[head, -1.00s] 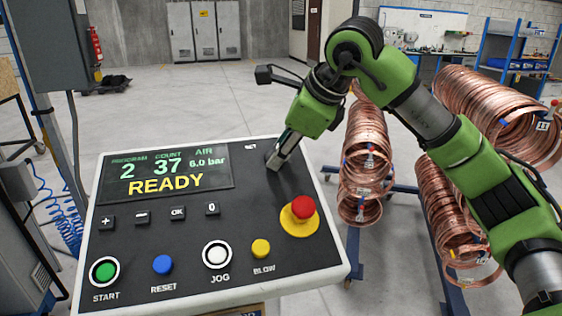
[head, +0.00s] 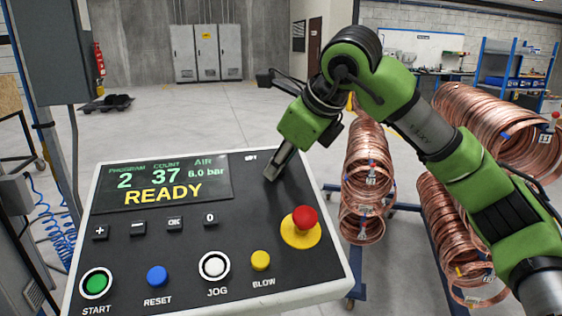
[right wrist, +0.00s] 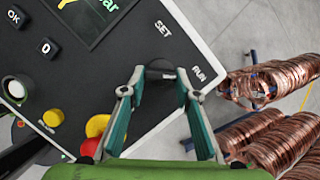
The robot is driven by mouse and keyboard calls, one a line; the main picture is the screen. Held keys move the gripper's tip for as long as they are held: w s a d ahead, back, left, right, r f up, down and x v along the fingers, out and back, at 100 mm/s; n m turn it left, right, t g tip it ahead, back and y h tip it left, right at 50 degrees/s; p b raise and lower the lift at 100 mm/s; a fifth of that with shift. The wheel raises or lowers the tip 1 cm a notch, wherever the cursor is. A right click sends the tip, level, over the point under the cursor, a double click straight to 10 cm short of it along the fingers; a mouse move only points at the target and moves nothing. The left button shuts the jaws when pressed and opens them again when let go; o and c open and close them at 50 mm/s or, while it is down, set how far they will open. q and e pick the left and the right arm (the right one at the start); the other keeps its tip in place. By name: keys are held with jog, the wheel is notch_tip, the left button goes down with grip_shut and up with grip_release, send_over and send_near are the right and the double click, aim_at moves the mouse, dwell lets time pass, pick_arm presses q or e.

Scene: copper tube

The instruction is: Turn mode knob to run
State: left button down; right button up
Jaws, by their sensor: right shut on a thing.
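The mode knob (right wrist: 160,67) is a small dark knob at the control panel's upper right corner, between the SET and RUN labels in the right wrist view. My right gripper (right wrist: 161,82) is shut on it, one finger at each side. Which label the knob points to is hard to tell. In the head view, my right gripper (head: 272,173) reaches down onto the panel (head: 140,245) and hides the knob and the RUN label. The display (head: 165,185) reads READY.
A red emergency stop (head: 304,217) on a yellow base sits just below the gripper. START (head: 96,283), RESET (head: 157,276), JOG (head: 214,266) and BLOW (head: 261,260) buttons line the panel's front. Copper coils (head: 367,180) hang on stands to the right.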

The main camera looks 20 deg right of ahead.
jog(key=o, duration=1.1)
jog(key=shift+r, duration=0.1)
jog(key=v, duration=1.2)
